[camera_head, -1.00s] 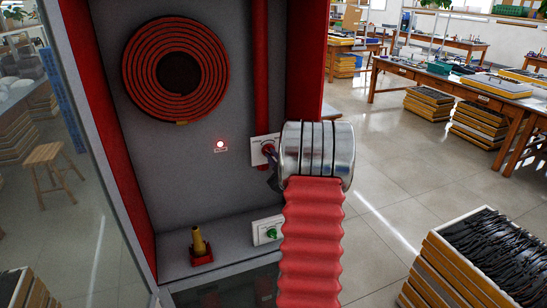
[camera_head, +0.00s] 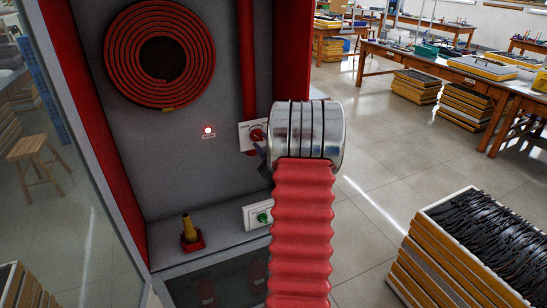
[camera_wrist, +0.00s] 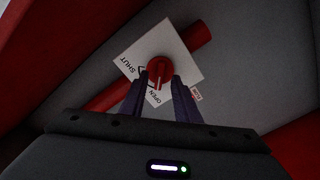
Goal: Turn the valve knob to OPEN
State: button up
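The red valve knob (camera_wrist: 161,68) sits on a white plate (camera_wrist: 186,57) lettered SHUT and OPEN in the wrist view. A pale mark on the knob points down in the picture, close to the OPEN lettering. My gripper (camera_wrist: 158,80) has its two dark fingers apart, one to each side of the knob's lower part. I cannot tell whether they touch it. In the head view, the knob (camera_head: 257,135) shows just left of my arm's metal wrist, which hides part of the plate. My gripper (camera_head: 262,152) is mostly hidden there.
A red pipe (camera_head: 246,60) runs down to the valve inside the red-walled cabinet. A coiled hose (camera_head: 195,55), a lit red lamp (camera_head: 208,130), a brass nozzle (camera_head: 188,228) and a green knob (camera_head: 264,218) are near. A stack of trays (camera_head: 455,255) stands at right.

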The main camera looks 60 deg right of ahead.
jog(key=v, duration=1.2)
jog(key=shift+s, duration=0.2)
jog(key=shift+f, duration=0.2)
jog(key=s+d+f+m+g, duration=0.2)
jog(key=s+f+m+g, duration=0.35)
jog(key=f, duration=0.45)
jog(key=s+a+f+m+g+y, duration=0.2)
jog(key=s+a+g, duration=0.1)
jog(key=a+g, duration=0.25)
jog(key=a+r+n+y, duration=0.1)
jog(key=a+r, duration=0.5)
jog(key=a, duration=0.9)
jog(key=a+r+n+y, duration=0.2)
jog(key=a+r, duration=0.4)
jog(key=a, duration=1)
jog(key=a+r+n+t+y, duration=0.1)
jog(key=a+r+y, duration=0.3)
jog(key=a, duration=1.2)
jog(key=v, duration=0.2)
jog(key=shift+w+r, duration=0.15)
jog(key=shift+r, duration=0.25)
